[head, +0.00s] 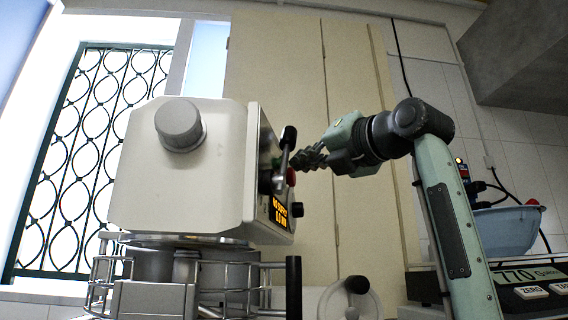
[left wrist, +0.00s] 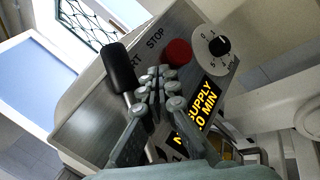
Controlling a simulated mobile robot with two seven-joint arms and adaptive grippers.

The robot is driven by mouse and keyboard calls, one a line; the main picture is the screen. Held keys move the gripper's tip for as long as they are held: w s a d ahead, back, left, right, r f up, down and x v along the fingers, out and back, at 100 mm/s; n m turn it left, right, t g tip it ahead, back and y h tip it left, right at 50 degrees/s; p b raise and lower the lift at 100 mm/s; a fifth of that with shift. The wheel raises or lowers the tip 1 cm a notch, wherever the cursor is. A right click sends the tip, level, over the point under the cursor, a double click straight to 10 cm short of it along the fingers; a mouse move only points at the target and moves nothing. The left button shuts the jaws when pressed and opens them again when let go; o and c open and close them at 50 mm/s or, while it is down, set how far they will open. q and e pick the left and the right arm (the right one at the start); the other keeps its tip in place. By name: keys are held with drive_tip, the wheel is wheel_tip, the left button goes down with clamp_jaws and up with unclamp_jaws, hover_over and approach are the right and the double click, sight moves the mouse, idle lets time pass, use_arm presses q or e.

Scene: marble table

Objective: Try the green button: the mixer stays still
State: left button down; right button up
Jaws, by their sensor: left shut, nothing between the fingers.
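The mixer (head: 185,185) is a large pale machine with a round grey cap, its control panel facing right in the head view. In the left wrist view the panel (left wrist: 88,118) carries a red button (left wrist: 178,53) near the word STOP and an orange display (left wrist: 196,117) reading SUPPLY and 0 MIN in part. A bit of green (head: 276,162), likely the green button, shows in the head view; the fingers hide that spot in the left wrist view. My left gripper (head: 302,158) is shut and empty, its tips at or close to the panel; contact is unclear.
A black-knobbed lever (left wrist: 120,67) stands out beside my fingers. A dial (left wrist: 216,45) sits past the red button. A wire guard (head: 235,280) and handwheel (head: 350,301) are below. A scale (head: 530,275) and blue bowl (head: 508,229) stand at right.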

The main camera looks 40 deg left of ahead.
use_arm(q)
drive_tip(key=shift+s+a, duration=0.15)
drive_tip(key=shift+a, duration=0.1)
drive_tip(key=shift+s+a, duration=0.25)
drive_tip(key=shift+a, duration=0.1)
idle(0.7)
drive_tip(key=shift+w+d+p, duration=0.3)
drive_tip(key=shift+w+d, duration=0.15)
drive_tip(key=shift+d, duration=0.25)
idle(0.3)
drive_tip(key=shift+w+d+p, duration=0.3)
drive_tip(key=shift+w+d, duration=0.15)
drive_tip(key=shift+d, duration=0.25)
drive_tip(key=shift+w+d+p, duration=0.3)
drive_tip(key=shift+w+d, duration=0.1)
drive_tip(key=shift+d, duration=0.35)
drive_tip(key=shift+w+d+p, duration=0.3)
drive_tip(key=shift+w+d, duration=0.15)
drive_tip(key=shift+d, duration=0.25)
